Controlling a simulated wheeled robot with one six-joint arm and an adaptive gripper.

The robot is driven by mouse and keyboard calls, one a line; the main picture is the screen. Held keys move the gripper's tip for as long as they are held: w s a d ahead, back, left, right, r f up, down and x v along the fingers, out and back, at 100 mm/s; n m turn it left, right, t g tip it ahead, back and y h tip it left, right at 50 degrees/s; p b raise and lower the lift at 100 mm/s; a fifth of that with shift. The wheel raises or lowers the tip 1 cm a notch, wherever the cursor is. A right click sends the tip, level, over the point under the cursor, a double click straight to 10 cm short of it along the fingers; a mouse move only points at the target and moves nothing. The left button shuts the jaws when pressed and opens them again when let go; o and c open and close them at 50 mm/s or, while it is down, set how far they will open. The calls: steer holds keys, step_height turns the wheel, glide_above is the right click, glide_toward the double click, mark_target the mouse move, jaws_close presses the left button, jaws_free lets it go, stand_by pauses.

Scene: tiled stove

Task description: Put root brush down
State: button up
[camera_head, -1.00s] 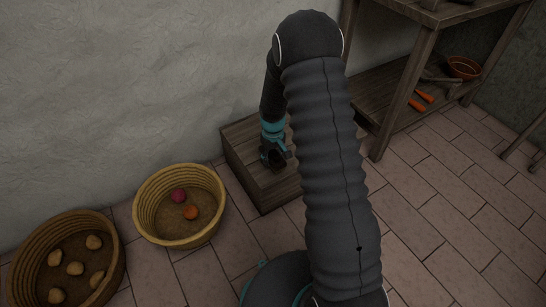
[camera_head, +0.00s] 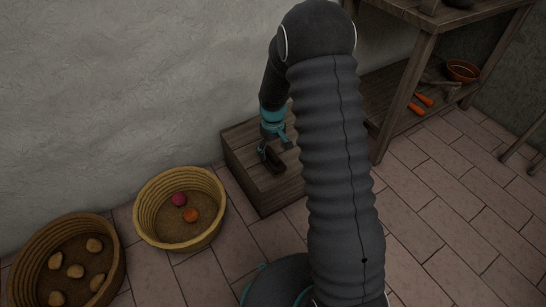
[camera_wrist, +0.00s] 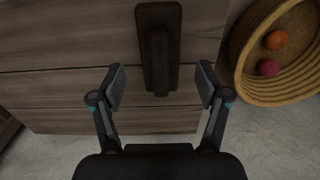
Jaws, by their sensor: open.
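The root brush (camera_head: 272,159) is a dark, narrow block lying on top of the wooden crate (camera_head: 243,160) by the wall. In the wrist view the brush (camera_wrist: 158,45) lies on the planks (camera_wrist: 60,55), with its near end just ahead of the space between my fingertips. My gripper (camera_head: 276,146) is above the crate, close to the brush. In the wrist view my gripper (camera_wrist: 161,88) is open, with its fingers spread to either side of the brush's near end and clear gaps between.
A straw basket (camera_head: 180,240) with a red and an orange ball stands left of the crate; it also shows in the wrist view (camera_wrist: 262,84). A browner basket (camera_head: 68,285) with several potatoes is further left. A wooden shelf table (camera_head: 385,120) stands to the right.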

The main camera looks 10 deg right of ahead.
mark_target(273, 154)
step_height(273, 154, up, 6)
steer(key=s+r+m+t, duration=0.1)
steer(key=s+r, duration=0.5)
steer(key=r, duration=0.4)
steer(key=s+r+m+t, duration=0.1)
steer(key=s+r+t, duration=0.1)
steer(key=s+r, duration=0.65)
steer(key=s+r+t, duration=0.1)
steer(key=s+r, duration=0.2)
steer(key=s, duration=0.5)
steer(key=s+r+m+t, duration=0.1)
steer(key=s+r, duration=0.3)
steer(key=s, duration=0.3)
steer(key=shift+s+r+m+t, duration=0.2)
steer(key=shift+s+m+t, duration=0.1)
steer(key=shift+s, duration=0.05)
step_height(273, 154, up, 4)
steer(key=p, duration=0.4)
steer(key=shift+f, duration=0.25)
